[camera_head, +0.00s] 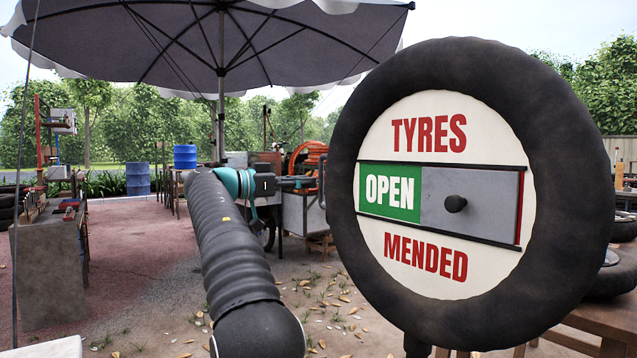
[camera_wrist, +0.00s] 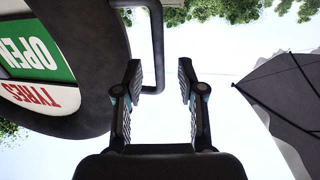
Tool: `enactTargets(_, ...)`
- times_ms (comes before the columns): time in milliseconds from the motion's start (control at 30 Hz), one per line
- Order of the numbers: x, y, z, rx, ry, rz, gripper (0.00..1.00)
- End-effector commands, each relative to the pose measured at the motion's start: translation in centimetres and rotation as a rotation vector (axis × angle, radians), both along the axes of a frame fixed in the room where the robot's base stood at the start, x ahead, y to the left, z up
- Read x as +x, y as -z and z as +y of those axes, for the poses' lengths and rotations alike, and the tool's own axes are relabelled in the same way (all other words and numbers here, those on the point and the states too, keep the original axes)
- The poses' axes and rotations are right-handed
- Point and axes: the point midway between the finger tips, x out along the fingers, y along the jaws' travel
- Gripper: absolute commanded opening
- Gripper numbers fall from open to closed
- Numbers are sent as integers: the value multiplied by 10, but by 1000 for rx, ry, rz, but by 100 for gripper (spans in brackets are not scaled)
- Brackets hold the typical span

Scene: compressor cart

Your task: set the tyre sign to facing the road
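The tyre sign (camera_head: 560,190) is a black tyre around a white disc reading "TYRES MENDED", upright at the right of the head view. Its printed face is turned towards my head camera, angled slightly left. A slide panel shows green "OPEN" (camera_head: 390,190) beside a grey plate with a dark knob (camera_head: 455,203). A dark bent handle (camera_head: 322,181) sticks out from the tyre's left edge; the wrist view shows this handle (camera_wrist: 158,45) too. My gripper (camera_wrist: 160,82) is open, with the handle's bar appearing between its fingers. I cannot tell whether they touch it.
A large grey parasol (camera_head: 215,40) spreads overhead on a pole. A grey workbench (camera_head: 50,260) stands at the left, and blue drums (camera_head: 186,157) stand behind. A wooden table (camera_head: 600,315) with tyres is at the lower right. The ground at centre left is clear.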

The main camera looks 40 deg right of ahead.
Motion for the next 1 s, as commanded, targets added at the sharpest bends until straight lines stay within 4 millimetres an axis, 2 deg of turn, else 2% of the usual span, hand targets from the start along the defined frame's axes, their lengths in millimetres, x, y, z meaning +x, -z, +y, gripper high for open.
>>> enactTargets(33, 3, 0, 11, 0, -3, 0, 39)
enactTargets(200, 8, 0, 39, -1, 0, 1, 39)
enactTargets(400, 12, 0, 59, -1, 1, 0, 39)
enactTargets(1000, 12, 0, 64, -1, 2, 0, 39)
